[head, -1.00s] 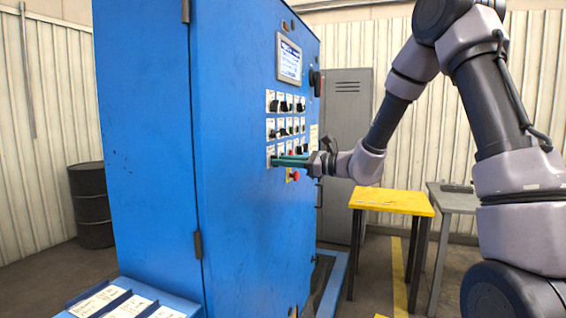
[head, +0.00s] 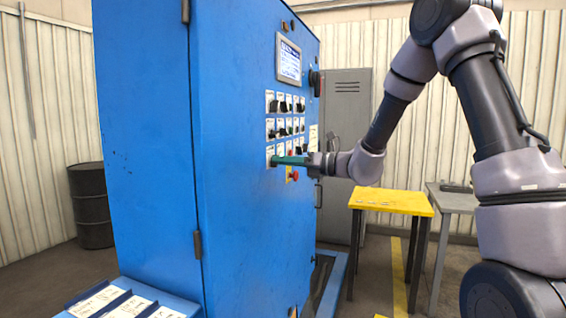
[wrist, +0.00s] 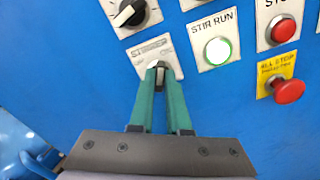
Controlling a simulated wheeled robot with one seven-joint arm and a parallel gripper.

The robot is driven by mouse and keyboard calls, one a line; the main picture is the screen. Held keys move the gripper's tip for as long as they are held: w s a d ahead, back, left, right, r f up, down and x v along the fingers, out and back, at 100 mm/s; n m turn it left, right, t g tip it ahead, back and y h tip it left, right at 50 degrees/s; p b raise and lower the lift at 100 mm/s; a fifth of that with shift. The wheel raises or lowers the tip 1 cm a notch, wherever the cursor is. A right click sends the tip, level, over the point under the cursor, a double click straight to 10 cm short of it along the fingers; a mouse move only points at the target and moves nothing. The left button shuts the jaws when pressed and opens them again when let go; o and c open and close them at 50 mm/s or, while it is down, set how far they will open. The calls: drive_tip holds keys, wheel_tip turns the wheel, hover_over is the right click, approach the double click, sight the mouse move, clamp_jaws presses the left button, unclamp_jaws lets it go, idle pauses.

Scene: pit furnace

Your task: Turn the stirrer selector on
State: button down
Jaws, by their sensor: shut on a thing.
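The stirrer selector (wrist: 159,78) is a small dark knob on a white plate whose partly legible label reads STIRRER (wrist: 145,52). My gripper (wrist: 160,70) has two green fingers shut on this knob, one on each side. The fingers cover much of the knob, so its exact pointing is hard to read. In the head view, my gripper (head: 275,161) reaches from the right to the lowest row of switches on the blue cabinet (head: 150,150). The STIR RUN lamp (wrist: 217,50), right of the selector, looks bright white with a green rim.
Another black selector (wrist: 130,13) sits above left. A red stop button (wrist: 284,30) and a red mushroom button on a yellow plate (wrist: 288,90) sit to the right. A screen (head: 289,60) tops the panel. A yellow table (head: 390,201) stands behind.

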drive_tip(key=shift+m, duration=0.4)
drive_tip(key=c, duration=0.9)
unclamp_jaws()
drive_tip(key=v, duration=1)
drive_tip(key=shift+s+d, duration=0.15)
drive_tip(key=shift+d, duration=0.25)
